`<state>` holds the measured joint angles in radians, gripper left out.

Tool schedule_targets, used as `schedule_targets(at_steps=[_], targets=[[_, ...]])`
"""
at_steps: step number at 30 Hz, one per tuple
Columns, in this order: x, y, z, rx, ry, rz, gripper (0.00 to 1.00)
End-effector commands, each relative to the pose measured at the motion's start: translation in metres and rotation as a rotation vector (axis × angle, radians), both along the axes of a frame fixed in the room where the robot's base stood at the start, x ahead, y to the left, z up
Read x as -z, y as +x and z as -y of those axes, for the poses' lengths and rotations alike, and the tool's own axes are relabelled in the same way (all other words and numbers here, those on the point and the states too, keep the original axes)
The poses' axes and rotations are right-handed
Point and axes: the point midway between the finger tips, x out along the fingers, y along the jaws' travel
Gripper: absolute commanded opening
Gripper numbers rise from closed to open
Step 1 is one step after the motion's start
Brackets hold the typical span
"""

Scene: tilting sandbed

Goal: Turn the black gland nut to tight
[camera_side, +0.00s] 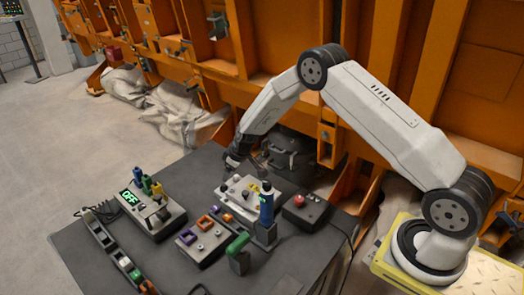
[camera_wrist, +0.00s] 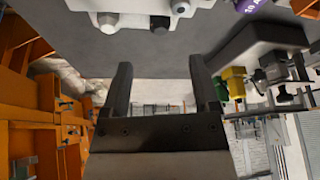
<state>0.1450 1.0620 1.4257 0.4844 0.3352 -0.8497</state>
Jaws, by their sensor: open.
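My gripper (camera_wrist: 162,78) is open in the wrist view, with its two dark fingers well apart and nothing between them. In the side view my gripper (camera_side: 238,160) is small and dark, above the far edge of the white box (camera_side: 236,189) on the dark table. In the wrist view, a small black fitting (camera_wrist: 159,23), which looks like the black gland nut, sticks out from the edge of the white box (camera_wrist: 135,5). It is apart from the fingers, above the gap between them. A paler grey fitting (camera_wrist: 106,20) sits left of it. I cannot tell how tight the nut is.
A blue bottle-like tool (camera_side: 266,205) and a green-handled tool (camera_side: 238,246) stand in front. Orange framing (camera_side: 285,60) rises behind.

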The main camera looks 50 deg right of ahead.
Motion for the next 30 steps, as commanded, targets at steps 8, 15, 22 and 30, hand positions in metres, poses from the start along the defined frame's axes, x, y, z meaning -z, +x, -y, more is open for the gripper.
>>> schedule_targets(at_steps=[8, 15, 22, 30], targets=[[0.001, -0.002, -0.004, 0.103, -0.007, -0.024, 0.78], [0.001, -0.003, -0.007, 0.236, -0.015, -0.033, 0.78], [0.0, -0.002, -0.012, 0.362, -0.016, -0.022, 0.78], [-0.002, 0.0, -0.016, 0.474, -0.006, 0.0, 0.78]])
